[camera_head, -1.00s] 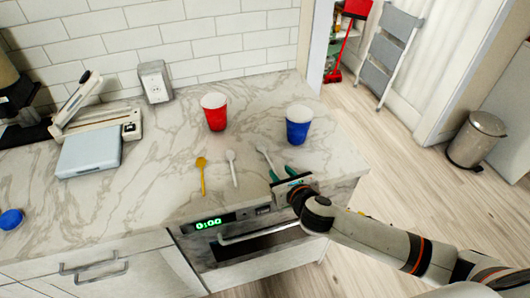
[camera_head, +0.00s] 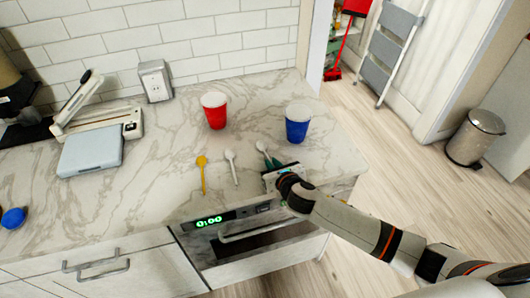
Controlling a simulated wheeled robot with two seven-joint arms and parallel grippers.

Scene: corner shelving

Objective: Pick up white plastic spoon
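A white plastic spoon (camera_head: 232,166) lies on the marble counter, between a yellow spoon (camera_head: 203,174) on its left and another pale spoon (camera_head: 261,148) on its right. My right gripper (camera_head: 273,162) has dark green fingertips and is low at the counter's front right, over the handle end of the rightmost pale spoon. Its fingertips are at that handle, but the gripper partly hides it, and I cannot tell whether they grip it. The spoon's bowl still shows beyond the fingers. My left gripper is not in view.
A red cup (camera_head: 214,112) and a blue cup (camera_head: 297,126) stand behind the spoons. A grey-blue scale-like device (camera_head: 90,152) and a small blue round object (camera_head: 13,217) are at left. The oven front (camera_head: 260,235) drops below the counter edge. A bin (camera_head: 476,138) stands at right.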

